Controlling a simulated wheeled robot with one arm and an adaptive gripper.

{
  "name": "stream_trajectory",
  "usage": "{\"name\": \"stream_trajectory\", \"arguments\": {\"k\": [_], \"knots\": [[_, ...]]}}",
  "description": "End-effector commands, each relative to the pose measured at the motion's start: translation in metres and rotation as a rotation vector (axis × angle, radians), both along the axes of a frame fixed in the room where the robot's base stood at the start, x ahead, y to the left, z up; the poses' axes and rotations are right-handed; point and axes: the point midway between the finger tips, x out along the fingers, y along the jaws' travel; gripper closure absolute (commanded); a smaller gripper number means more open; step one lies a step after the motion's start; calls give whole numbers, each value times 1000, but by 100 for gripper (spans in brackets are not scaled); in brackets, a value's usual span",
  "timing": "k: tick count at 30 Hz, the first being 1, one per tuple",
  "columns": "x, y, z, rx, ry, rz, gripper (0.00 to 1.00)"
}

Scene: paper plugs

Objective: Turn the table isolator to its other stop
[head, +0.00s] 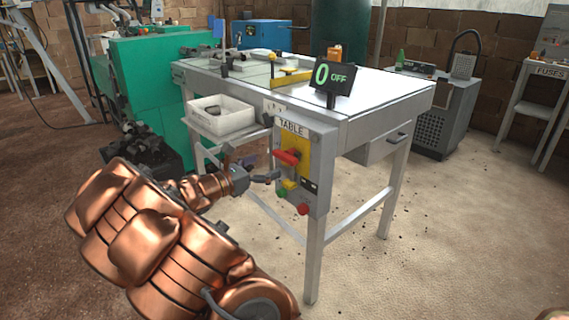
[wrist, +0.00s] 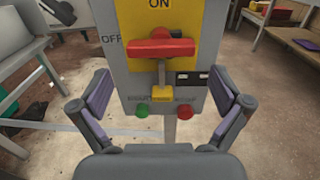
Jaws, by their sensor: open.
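The table isolator's red handle (wrist: 162,47) lies level across a yellow plate (wrist: 188,22), with ON above it and OFF at its left. In the head view the same red handle (head: 287,157) is on the grey box (head: 318,180) under the TABLE label. My gripper (wrist: 166,88) is open and empty, its two purple-padded fingers spread left and right, lower than the handle and apart from it. In the head view my gripper (head: 270,177) is just left of the box.
A yellow block (wrist: 162,93) on a grey stem sits below the handle, above a green button (wrist: 141,110) and a red button (wrist: 184,112). A white bin (head: 222,116) stands left of the box. The floor to the right is open.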

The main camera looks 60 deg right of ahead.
Motion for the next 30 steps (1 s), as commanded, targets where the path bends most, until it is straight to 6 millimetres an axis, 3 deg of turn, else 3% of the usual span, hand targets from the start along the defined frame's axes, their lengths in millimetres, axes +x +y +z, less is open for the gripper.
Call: {"name": "stream_trajectory", "arguments": {"k": [15,30], "knots": [[-17,-58,0,1,-5,-3,0],[-20,-70,1,1,-4,-1,0]]}}
